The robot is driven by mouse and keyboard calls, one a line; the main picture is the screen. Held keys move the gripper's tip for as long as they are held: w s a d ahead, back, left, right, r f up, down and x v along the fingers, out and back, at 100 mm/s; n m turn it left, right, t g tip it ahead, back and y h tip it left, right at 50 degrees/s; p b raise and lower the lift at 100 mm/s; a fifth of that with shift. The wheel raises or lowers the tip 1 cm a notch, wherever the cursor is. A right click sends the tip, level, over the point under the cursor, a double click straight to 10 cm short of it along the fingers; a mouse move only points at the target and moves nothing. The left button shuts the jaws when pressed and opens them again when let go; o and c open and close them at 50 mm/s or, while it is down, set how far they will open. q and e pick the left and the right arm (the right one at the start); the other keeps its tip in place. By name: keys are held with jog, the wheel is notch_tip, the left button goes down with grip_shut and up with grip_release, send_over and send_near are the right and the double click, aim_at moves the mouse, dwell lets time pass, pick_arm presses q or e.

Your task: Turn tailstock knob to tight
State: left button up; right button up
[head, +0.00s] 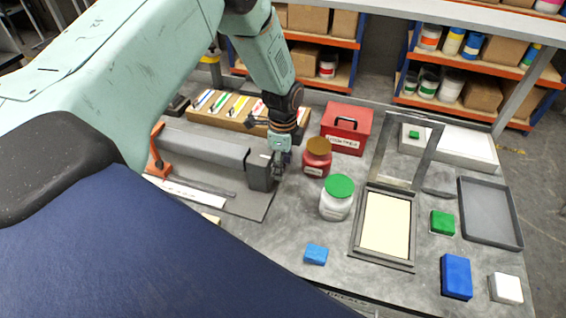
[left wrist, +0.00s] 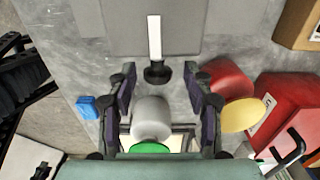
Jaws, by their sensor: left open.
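The grey tailstock block (head: 261,171) stands at the right end of the long grey fixture on the bench. In the left wrist view the block (left wrist: 125,25) is at the top, with a pale bar running down to a dark round knob (left wrist: 158,74). My left gripper (head: 279,168) points down at the right end of the block. In the left wrist view its open fingers (left wrist: 159,80) stand on both sides of the knob, with visible gaps. Contact is not visible. In the head view the gripper hides the knob. My right gripper is out of view.
A red jar (head: 316,160) and a white jar with a green lid (head: 335,205) stand close right of the gripper. A red toolbox (head: 347,130) is behind them. A hinged frame (head: 356,232) and a blue block (head: 316,254) lie further right and in front.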

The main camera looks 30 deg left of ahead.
pick_arm(q)
jog(key=shift+s+r, duration=0.2)
jog(key=shift+s, duration=0.05)
jog(key=c, duration=0.5)
jog(key=shift+f, duration=0.1)
grip_shut()
jog(key=shift+s+f, duration=0.15)
dwell(1.1)
jog(key=shift+o, duration=0.5)
grip_release()
jog(key=o, duration=0.4)
jog(key=shift+w, duration=0.2)
